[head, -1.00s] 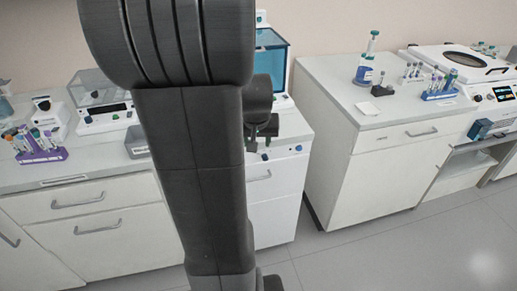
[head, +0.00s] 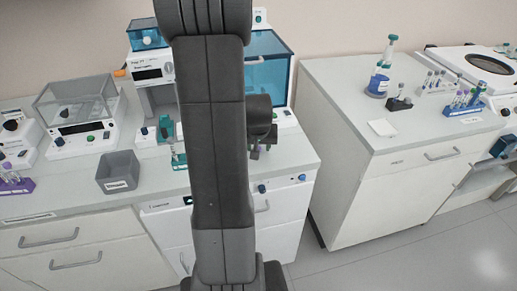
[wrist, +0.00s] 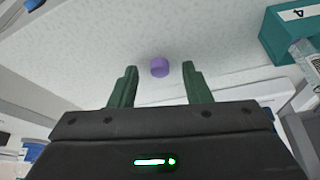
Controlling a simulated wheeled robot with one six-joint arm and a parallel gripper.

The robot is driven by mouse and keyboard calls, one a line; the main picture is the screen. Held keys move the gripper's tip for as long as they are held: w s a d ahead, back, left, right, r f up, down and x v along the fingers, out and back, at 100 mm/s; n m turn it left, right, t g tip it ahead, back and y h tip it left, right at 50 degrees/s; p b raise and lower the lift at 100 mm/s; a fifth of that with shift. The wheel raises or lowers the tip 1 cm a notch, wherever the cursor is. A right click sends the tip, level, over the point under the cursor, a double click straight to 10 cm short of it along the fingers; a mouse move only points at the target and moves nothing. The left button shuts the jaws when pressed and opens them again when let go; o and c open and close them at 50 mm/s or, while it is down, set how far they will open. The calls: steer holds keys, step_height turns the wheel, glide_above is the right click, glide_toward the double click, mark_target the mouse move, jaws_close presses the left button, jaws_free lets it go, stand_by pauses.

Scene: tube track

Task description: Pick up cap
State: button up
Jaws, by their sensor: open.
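A small purple cap (wrist: 159,67) lies on the speckled pale countertop in the wrist view. It appears between and just beyond the two green fingertips of my gripper (wrist: 159,72), apart from both. My gripper is open and holds nothing. In the head view my arm hides much of the middle of the counter, and I cannot make out the cap for certain there. The gripper shows only partly beside my arm in that view.
A teal rack (wrist: 284,40) stands at the right in the wrist view. In the head view a grey bin (head: 117,172) and a clear-lidded machine (head: 78,115) stand left of my arm. A teal-windowed machine (head: 268,72) stands behind it. A gap separates the right counter (head: 345,88).

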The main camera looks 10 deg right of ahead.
steer(key=shift+w+f, duration=0.1)
steer(key=shift+f, duration=0.1)
steer(key=c, duration=0.8)
steer(key=shift+r, duration=0.1)
